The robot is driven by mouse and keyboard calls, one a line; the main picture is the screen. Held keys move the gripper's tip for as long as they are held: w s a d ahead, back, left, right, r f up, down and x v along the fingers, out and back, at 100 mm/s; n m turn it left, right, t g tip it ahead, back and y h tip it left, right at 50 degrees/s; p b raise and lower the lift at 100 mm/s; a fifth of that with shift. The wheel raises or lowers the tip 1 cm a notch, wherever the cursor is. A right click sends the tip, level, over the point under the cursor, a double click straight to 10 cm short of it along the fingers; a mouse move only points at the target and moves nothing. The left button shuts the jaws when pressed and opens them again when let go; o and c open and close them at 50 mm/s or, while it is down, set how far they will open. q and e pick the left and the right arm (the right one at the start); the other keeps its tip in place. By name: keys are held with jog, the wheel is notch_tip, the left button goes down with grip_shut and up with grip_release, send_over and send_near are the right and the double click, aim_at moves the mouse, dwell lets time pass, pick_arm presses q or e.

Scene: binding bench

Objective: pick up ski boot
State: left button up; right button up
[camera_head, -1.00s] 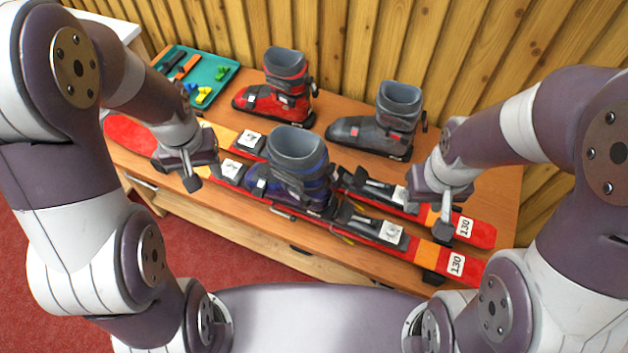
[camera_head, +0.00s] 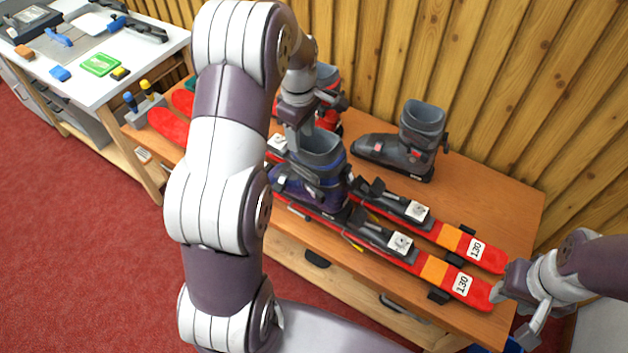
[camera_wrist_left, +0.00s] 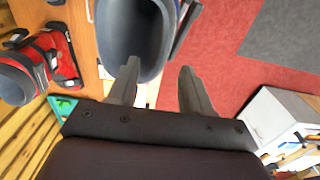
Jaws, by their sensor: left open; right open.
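The blue ski boot (camera_head: 318,165) stands upright in the front ski's binding, its grey cuff facing up. My left gripper (camera_head: 306,124) is open just above that cuff. In the left wrist view, my left gripper's fingers (camera_wrist_left: 158,90) are apart near the cuff (camera_wrist_left: 136,35); one overlaps its rim in the picture, and contact cannot be told. The red boot (camera_head: 328,100) is partly hidden behind my left arm and also shows in the left wrist view (camera_wrist_left: 45,65). A grey boot (camera_head: 402,150) stands at the back. My right gripper (camera_head: 522,300) is open and empty near the bench's right end.
Two red skis, front (camera_head: 428,272) and rear (camera_head: 440,230), lie along the wooden bench (camera_head: 490,205). A slatted wall (camera_head: 480,90) rises behind. A white side table (camera_head: 130,60) with tools stands at the left. Bare bench top lies right of the grey boot.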

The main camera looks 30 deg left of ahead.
aim_at(302, 149)
pick_arm(q)
jog(key=shift+s+d+f, duration=0.15)
jog(key=shift+d+f, duration=0.05)
jog(key=shift+f, duration=0.05)
jog(key=f+p, duration=0.1)
jog(key=f, duration=0.1)
jog(key=f+p, duration=0.1)
jog(key=f, duration=0.1)
jog(key=shift+s+f, duration=0.2)
jog(key=shift+f, duration=0.05)
jog(key=shift+w+f, duration=0.1)
jog(key=shift+f, duration=0.3)
jog(key=shift+d, duration=0.15)
jog(key=c, duration=0.4)
grip_shut()
jog(key=shift+r, duration=0.1)
